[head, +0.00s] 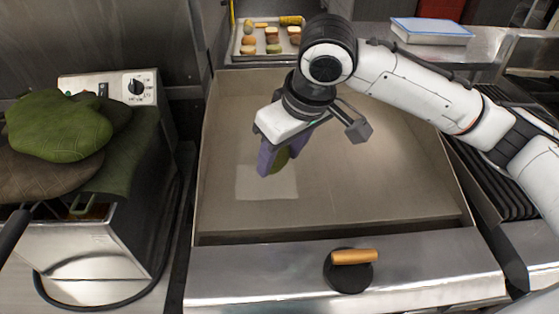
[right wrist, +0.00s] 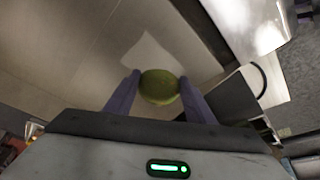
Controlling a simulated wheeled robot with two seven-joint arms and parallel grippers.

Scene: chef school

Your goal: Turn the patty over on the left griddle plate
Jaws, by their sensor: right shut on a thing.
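The griddle (head: 380,190) is a wide flat brownish plate with raised side walls. A pale square patch (head: 262,187) lies on its left part, and it also shows in the right wrist view (right wrist: 158,56). My right gripper (head: 277,160) is over this patch, pointing down, with purple fingers. It is shut on the round green patty (right wrist: 159,87), which is held between the two fingers. The fingers partly hide the patty (head: 282,158) in the head view. I cannot tell whether the patty touches the plate. My left gripper is not in view.
A black round press with a wooden handle (head: 350,270) sits on the front ledge. A tray (head: 240,50) with several food pieces stands behind the griddle. A box-like appliance (head: 100,235) with green cloth items is at the left. The griddle's right side is clear.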

